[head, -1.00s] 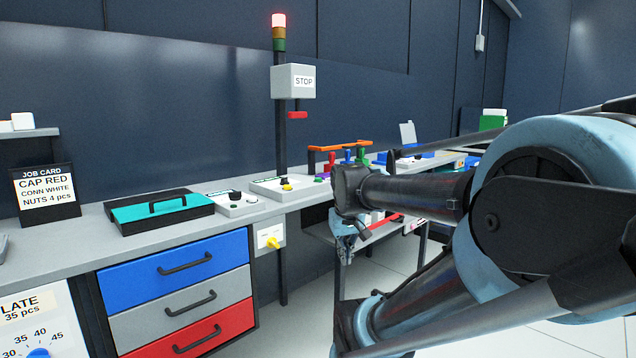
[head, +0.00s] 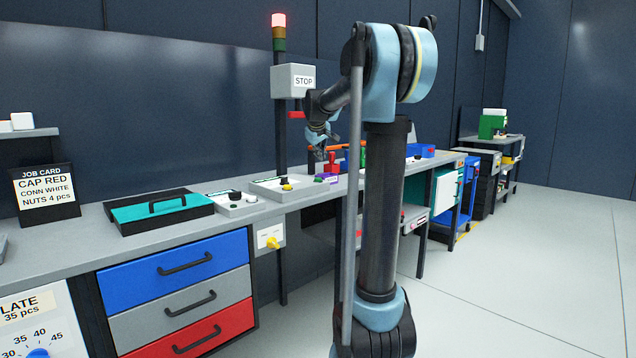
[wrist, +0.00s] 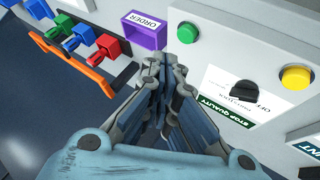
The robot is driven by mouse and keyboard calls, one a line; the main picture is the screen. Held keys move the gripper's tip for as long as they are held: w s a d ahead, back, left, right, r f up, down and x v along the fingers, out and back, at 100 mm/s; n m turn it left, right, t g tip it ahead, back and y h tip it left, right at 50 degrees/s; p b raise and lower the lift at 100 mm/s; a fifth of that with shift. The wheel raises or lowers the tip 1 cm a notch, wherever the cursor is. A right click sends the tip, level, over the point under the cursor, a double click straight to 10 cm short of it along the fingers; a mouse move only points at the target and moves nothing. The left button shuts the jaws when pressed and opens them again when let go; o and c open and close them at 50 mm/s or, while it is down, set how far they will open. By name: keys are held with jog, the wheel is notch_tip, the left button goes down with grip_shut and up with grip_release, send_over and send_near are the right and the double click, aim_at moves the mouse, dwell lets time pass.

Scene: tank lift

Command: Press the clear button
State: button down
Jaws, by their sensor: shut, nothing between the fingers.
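No button in view carries a readable "clear" label. In the wrist view a green button (wrist: 187,32) and a yellow button (wrist: 295,78) sit on a light grey panel (wrist: 220,45), with a black knob (wrist: 244,92) between them above a "STOP QUALITY" label. The yellow button also shows in the head view (head: 286,187). My gripper (wrist: 166,68) is shut and empty. Its fingertips appear just below the green button in the wrist picture; I cannot tell the gap. In the head view my gripper (head: 322,150) hangs above the bench, right of the panel.
A purple "ORDER" holder (wrist: 143,32) and red (wrist: 107,46), blue (wrist: 80,38) and green (wrist: 60,27) levers with an orange rail (wrist: 70,66) lie close by. The stack-light post (head: 281,130) with a STOP box (head: 293,81) stands behind. A teal-topped case (head: 160,209) is left.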

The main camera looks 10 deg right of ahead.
jog(key=shift+n+t, duration=0.4)
jog(key=w, duration=0.2)
jog(key=w+r, duration=0.1)
jog(key=w, duration=0.2)
jog(key=shift+w+a+r, duration=0.3)
jog(key=shift+a, duration=0.05)
send_over(318, 180)
jog(key=w, duration=0.2)
jog(key=shift+s+a+f, duration=0.1)
jog(key=shift+a+f, duration=0.1)
jog(key=shift+f, duration=1.9)
jog(key=shift+a+f, duration=0.2)
jog(key=shift+f, duration=2.15)
jog(key=shift+s+f, duration=0.15)
jog(key=shift+f, duration=0.65)
jog(key=shift+r, duration=0.9)
